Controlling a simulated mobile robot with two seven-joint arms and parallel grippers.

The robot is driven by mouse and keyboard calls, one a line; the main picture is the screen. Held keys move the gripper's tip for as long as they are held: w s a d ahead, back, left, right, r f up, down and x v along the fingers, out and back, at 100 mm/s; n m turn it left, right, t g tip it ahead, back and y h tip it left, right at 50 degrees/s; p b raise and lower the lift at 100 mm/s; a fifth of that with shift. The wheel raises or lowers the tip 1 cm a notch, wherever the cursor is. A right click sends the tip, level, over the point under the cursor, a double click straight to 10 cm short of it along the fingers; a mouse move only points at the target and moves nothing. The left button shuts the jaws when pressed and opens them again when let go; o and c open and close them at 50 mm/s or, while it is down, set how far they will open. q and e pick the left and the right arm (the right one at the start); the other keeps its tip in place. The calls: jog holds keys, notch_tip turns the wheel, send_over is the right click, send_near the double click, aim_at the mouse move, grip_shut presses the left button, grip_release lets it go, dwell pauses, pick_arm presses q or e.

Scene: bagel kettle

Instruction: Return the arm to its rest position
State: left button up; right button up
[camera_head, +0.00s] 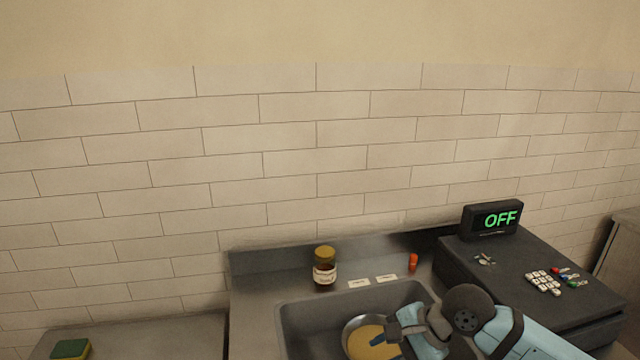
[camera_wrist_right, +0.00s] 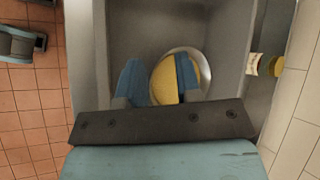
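My right arm comes in from the lower right in the head view. Its gripper (camera_head: 388,340) is over the dark sink (camera_head: 290,318). In the right wrist view its two blue fingers (camera_wrist_right: 158,62) are spread apart, with no object clearly gripped between them. Below them is a round metal pan (camera_wrist_right: 204,72) with a yellow inside, standing in the sink; the fingers hide part of it. The pan (camera_head: 352,327) also shows in the head view, partly behind the gripper. The left gripper is not in the head view. A blue and dark part at the right wrist view's left edge may be my left arm.
A jar with a yellow lid (camera_head: 325,266) stands behind the sink, near small labels (camera_head: 372,281) and an orange item (camera_head: 413,262). A sponge (camera_head: 71,349) lies far left. The left counter is mostly clear.

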jog(key=s+a+r+m+t+y, duration=0.1)
jog(key=s+a+r+m+y, duration=0.35)
jog(key=a+r+y, duration=0.2)
jog(key=d+r+m+t+y, duration=0.1)
jog(key=d+r+m+t, duration=0.15)
jog(key=m+t, duration=0.5)
jog(key=d+r+m+t+y, duration=0.1)
jog(key=r+m+t, duration=0.35)
jog(key=m, duration=0.65)
jog(key=w+d+f+m+t+h, duration=0.2)
jog(key=d+f+m+t+h, duration=0.25)
jog(key=d+m+h, duration=0.65)
jog(key=s+d+f+m+g+h, duration=0.2)
jog(key=s+f+m+g+h, duration=0.15)
jog(key=f+m, duration=0.4)
jog(key=s+d+f+m+g+h, duration=0.2)
jog(key=s+f+m+g+h, duration=0.15)
jog(key=m, duration=0.75)
jog(key=s+f+m+g+y, duration=0.1)
jog(key=s+f+m+g, duration=0.2)
jog(key=s+f+g, duration=0.35)
jog(key=s+f+m+g, duration=0.3)
jog(key=s, duration=0.7)
jog(key=w+a+f+t+y+p, duration=0.3)
jog(key=w+a+f+t+p, duration=0.3)
jog(key=t+p, duration=0.1)
jog(key=shift+w+f+n+t, duration=0.2)
jog(key=shift+w+n+t, duration=0.15)
jog(key=shift+n+t, duration=0.1)
